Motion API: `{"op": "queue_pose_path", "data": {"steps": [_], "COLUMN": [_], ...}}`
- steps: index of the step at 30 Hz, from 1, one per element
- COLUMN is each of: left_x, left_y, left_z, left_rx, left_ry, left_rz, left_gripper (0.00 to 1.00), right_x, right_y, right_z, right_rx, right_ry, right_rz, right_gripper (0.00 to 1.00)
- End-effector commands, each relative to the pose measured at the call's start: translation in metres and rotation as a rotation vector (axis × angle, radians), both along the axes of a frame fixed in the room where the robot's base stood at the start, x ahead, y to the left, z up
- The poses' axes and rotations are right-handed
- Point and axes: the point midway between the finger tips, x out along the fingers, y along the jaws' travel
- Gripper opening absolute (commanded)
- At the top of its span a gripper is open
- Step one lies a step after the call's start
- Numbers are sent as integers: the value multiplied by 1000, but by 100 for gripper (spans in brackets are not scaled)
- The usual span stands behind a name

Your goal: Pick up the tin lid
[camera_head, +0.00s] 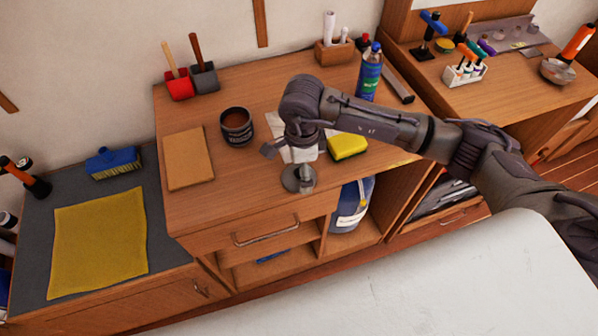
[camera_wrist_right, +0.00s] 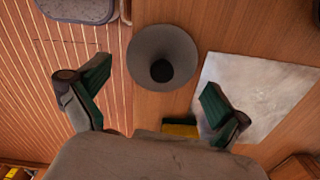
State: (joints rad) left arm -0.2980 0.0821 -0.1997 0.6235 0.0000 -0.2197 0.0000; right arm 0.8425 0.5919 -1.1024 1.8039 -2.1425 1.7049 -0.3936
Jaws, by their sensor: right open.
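The tin lid, a round grey metal disc with a dark raised middle (camera_head: 291,181), lies at the front edge of the wooden desk. It also shows in the right wrist view (camera_wrist_right: 140,58), beyond my fingertips and roughly centred between them. My right gripper (camera_head: 293,147) is above the desk, just over and behind the lid in the head view. In the right wrist view its two green-padded fingers (camera_wrist_right: 155,95) are spread wide with nothing between them. Part of the lid is hidden by the gripper in the head view. My left gripper is not in view.
A yellow and green sponge (camera_head: 347,147) and a pale sheet (camera_wrist_right: 262,95) lie close to the gripper. The desk's front left is clear.

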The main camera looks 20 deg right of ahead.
Motion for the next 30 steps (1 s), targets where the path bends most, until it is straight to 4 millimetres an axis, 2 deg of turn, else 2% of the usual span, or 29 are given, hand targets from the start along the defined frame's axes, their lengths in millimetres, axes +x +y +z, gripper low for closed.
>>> {"op": "queue_pose_path", "data": {"steps": [4, 11, 22, 27, 30], "left_x": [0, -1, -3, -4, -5], "left_y": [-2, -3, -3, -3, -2], "left_z": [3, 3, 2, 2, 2], "left_rx": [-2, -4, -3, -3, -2], "left_ry": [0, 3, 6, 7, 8], "left_rz": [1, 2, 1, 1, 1], "left_gripper": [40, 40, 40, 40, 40], "right_x": [0, 0, 0, 0, -1], "right_y": [0, 0, 0, 0, -1], "right_z": [-12, -14, -14, -15, -16], "right_rx": [0, 1, 0, -1, -2], "right_ry": [0, -1, 0, 1, 2], "right_rz": [0, 0, 0, -1, -1], "right_gripper": [100, 98, 37, 20, 14]}}
